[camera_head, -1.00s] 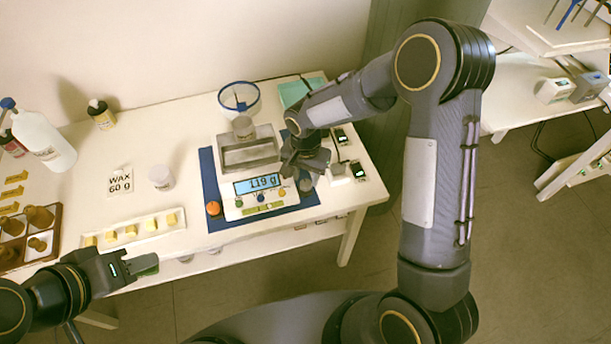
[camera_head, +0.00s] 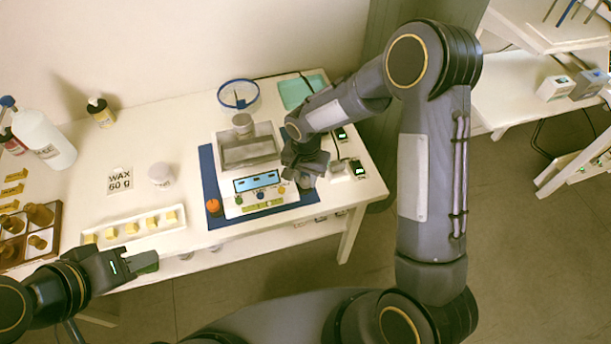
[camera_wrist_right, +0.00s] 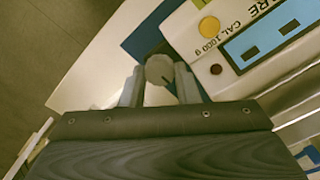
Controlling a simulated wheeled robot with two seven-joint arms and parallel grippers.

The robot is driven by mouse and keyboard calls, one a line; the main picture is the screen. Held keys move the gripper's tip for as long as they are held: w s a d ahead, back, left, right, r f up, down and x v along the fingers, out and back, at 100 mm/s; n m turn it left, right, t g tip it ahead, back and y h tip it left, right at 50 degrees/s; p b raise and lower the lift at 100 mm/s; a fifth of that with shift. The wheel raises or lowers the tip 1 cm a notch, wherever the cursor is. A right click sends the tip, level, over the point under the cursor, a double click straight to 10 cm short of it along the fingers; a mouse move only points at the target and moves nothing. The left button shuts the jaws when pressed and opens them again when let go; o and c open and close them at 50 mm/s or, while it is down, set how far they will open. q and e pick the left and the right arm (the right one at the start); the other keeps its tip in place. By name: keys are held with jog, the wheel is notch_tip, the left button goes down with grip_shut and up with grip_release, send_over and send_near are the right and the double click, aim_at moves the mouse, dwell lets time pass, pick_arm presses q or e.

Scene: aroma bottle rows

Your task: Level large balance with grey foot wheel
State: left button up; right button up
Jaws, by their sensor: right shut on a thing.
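The large balance (camera_head: 287,195) stands on a blue mat (camera_head: 208,172), with a grey pan (camera_head: 250,160) and a small grey cup (camera_head: 242,123) at the pan's back edge. Its blue display (camera_head: 257,182) shows dashes, also in the right wrist view (camera_wrist_right: 275,38). An orange foot wheel (camera_head: 212,205) is at its front left corner. My right gripper (camera_head: 304,180) is at the right side, shut on the round grey foot wheel (camera_wrist_right: 159,69), which shows between the fingers in the wrist view. My left gripper (camera_head: 146,262) is away at the front left; its jaw gap is unclear.
A wax tray (camera_head: 155,233) with yellow cubes, a white jar (camera_head: 160,174) and a WAX 60 g card (camera_head: 120,181) stand left of the balance. Small devices (camera_head: 359,169) and cables lie to the right, near the table edge.

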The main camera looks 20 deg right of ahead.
jog(key=n+b, duration=0.2)
jog(key=n, duration=0.2)
jog(key=n+b, duration=0.1)
jog(key=n, duration=0.3)
jog(key=shift+n, duration=0.3)
jog(key=n+b, duration=0.1)
jog(key=n, duration=0.7)
jog(key=shift+a+r+n, duration=0.1)
jog(key=shift+n, duration=0.2)
jog(key=o, duration=0.7)
